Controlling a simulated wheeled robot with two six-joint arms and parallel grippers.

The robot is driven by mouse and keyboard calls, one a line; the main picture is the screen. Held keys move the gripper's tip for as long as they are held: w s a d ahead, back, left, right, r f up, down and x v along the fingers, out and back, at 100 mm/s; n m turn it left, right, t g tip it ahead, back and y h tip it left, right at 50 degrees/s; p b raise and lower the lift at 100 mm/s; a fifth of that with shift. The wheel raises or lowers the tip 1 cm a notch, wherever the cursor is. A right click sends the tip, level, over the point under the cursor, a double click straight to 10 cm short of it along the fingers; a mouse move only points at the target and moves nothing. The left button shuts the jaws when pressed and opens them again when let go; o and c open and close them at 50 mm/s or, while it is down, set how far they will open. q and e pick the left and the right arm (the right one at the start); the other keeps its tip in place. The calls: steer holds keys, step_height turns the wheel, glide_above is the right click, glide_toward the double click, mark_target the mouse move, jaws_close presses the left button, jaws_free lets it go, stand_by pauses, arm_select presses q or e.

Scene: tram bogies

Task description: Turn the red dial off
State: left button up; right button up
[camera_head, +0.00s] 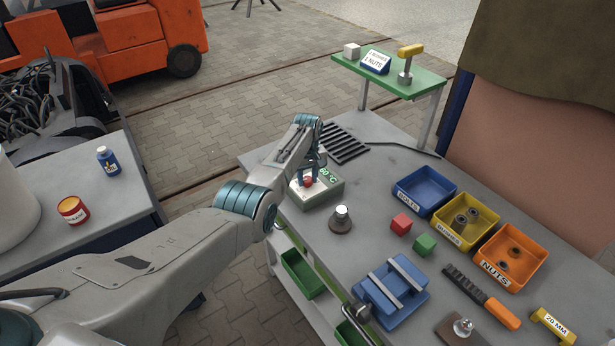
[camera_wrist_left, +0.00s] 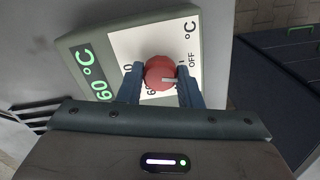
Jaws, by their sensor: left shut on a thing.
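The red dial (camera_head: 308,181) sits on a green-grey control box (camera_head: 325,193) near the left edge of the workbench. In the left wrist view the dial (camera_wrist_left: 159,73) shows up close on a white plate with a scale and the word OFF (camera_wrist_left: 193,61). A light pointer mark on the dial points toward the right. The box display reads 60 °C (camera_wrist_left: 98,75). My left gripper (camera_wrist_left: 160,82) has one finger on each side of the dial and is shut on it. My right gripper is not in view.
Beside the box stands a dark cone with a light top (camera_head: 341,219). A black grille (camera_head: 345,144) lies behind it. Blue (camera_head: 424,184), yellow and orange bins, small red and green cubes, and a blue fixture (camera_head: 390,292) stand to the right.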

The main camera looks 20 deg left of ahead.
mark_target(308, 179)
arm_select(q)
steer(key=shift+w+n, duration=0.1)
steer(key=shift+n, duration=1.4)
steer(key=o, duration=1)
steer(key=shift+r+b, duration=1.4)
steer(key=shift+r, duration=4.05)
steer(key=shift+f, duration=0.1)
